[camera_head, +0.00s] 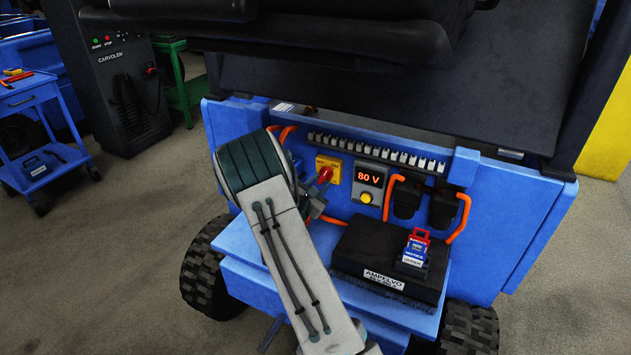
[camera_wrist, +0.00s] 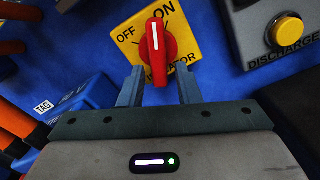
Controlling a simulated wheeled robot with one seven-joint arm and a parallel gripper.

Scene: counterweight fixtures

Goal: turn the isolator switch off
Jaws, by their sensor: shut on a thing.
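The isolator switch is a red knob on a yellow plate on the blue panel; the knob shows in the head view (camera_head: 325,174) and the wrist view (camera_wrist: 157,52). In the wrist view the plate (camera_wrist: 189,46) reads OFF at left and ON at upper right. The knob's white line points nearly straight up, between the two words. My gripper (camera_wrist: 160,84) has one finger on each side of the knob's lower end and is shut on it. In the head view my gripper (camera_head: 318,196) is partly hidden by my arm.
A display (camera_head: 370,178) reads 80 V, right of the switch, above a yellow button (camera_head: 366,198) labelled DISCHARGE in the wrist view. Orange cables (camera_head: 392,192) and black connectors (camera_head: 407,200) are further right. A black box (camera_head: 365,246) carrying a red and blue device (camera_head: 415,250) stands below.

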